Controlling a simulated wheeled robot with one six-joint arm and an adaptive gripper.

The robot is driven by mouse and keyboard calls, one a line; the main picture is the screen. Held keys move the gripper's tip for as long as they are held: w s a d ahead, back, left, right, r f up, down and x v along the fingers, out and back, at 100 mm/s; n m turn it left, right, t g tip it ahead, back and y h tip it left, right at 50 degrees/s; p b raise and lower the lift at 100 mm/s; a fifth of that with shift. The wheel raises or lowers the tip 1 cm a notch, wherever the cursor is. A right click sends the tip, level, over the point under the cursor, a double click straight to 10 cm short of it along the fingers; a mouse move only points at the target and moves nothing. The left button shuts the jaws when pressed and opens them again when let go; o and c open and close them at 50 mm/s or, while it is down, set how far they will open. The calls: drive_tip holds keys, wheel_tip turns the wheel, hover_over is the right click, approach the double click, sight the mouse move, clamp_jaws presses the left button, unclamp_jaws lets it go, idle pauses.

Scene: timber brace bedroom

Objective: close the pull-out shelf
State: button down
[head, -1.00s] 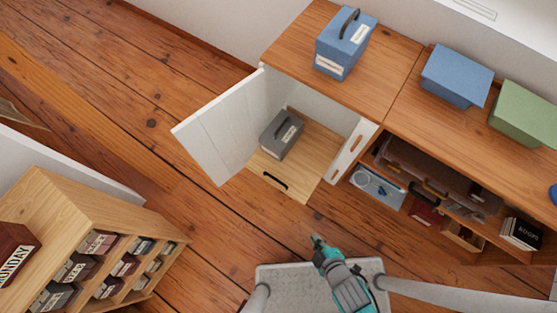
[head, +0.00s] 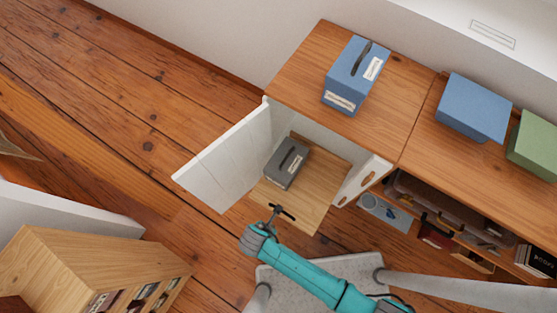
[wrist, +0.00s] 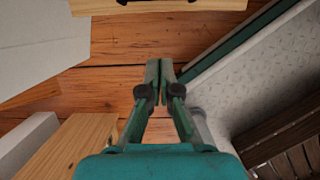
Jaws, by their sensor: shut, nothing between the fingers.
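The pull-out shelf (head: 312,198) is a light wooden board sticking out of the white-walled cabinet, with a dark handle (head: 288,212) on its front edge. A grey box (head: 287,163) with a handle stands on it. My gripper (head: 271,217) is at the shelf's front, close to the handle; the head view does not show clearly whether they touch. In the wrist view my gripper (wrist: 160,68) is shut and empty, and the shelf's front edge (wrist: 160,9) crosses the top, with bare floor showing between in the picture. The handle is mostly cut off there.
The white cabinet door (head: 228,158) stands open left of the shelf. A blue box (head: 352,80) sits on the cabinet top (head: 310,65). A low shelving unit (head: 440,215) stands right, a wooden rack (head: 70,262) lower left. Open floor (head: 130,120) lies beyond the door.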

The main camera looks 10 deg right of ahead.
drive_tip(key=w+d+f, duration=0.4)
drive_tip(key=w+f, duration=0.1)
drive_tip(key=f, duration=0.4)
drive_tip(key=shift+f, duration=0.3)
drive_tip(key=shift+w+d, duration=0.15)
drive_tip(key=shift+w, duration=0.05)
